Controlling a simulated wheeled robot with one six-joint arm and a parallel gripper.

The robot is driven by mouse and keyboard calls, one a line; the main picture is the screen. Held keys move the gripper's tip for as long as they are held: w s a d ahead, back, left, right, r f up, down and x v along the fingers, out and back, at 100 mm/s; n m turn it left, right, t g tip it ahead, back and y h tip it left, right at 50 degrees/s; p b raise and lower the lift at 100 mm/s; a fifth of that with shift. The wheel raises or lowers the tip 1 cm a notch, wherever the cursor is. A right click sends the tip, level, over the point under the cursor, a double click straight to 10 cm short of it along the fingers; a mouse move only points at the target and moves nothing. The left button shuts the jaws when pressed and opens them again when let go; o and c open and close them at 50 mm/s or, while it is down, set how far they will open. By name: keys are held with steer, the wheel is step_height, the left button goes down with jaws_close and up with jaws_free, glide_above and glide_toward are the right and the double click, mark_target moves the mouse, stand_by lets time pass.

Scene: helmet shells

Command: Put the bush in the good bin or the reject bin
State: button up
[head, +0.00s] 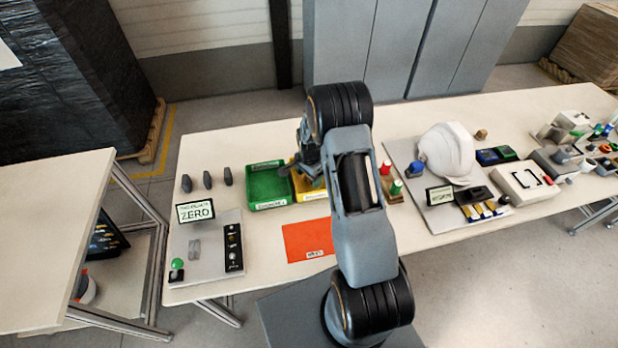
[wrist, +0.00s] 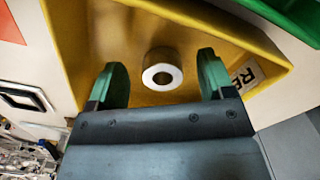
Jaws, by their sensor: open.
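The bush (wrist: 161,56), a short pale metal ring with a dark hole, shows inside the yellow bin (wrist: 85,40) in the wrist view. A partly visible label on the bin (wrist: 246,73) begins with "RE". My gripper (wrist: 161,64) is open, its two green fingertips apart on either side of the bush with gaps between. I cannot tell whether the bush rests on the bin floor. In the head view my gripper (head: 309,170) is over the yellow bin (head: 311,196), and my arm hides part of it. The green bin (head: 268,187) stands just left of it.
An orange-red mat (head: 308,241) lies in front of the bins. A display reading ZERO (head: 196,210) and a grey plate with controls (head: 205,250) are at left. A white helmet shell (head: 447,150) stands at right. Several dark upright pieces (head: 207,180) stand left of the green bin.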

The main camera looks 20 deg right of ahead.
step_height(320, 180, up, 13)
steer(key=b, duration=0.2)
steer(key=s+a+r+n+t, duration=0.1)
steer(key=s+a+r+n, duration=0.2)
steer(key=s, duration=0.4)
steer(key=s+a+r+n+t, duration=0.1)
steer(key=s+a+r+n, duration=0.2)
steer(key=s+r+n, duration=0.3)
steer(key=s+a+r+n+t, duration=0.2)
steer(key=s+r+n, duration=0.3)
steer(key=s, duration=0.3)
steer(key=shift+s+a, duration=0.3)
steer(key=shift+a, duration=0.25)
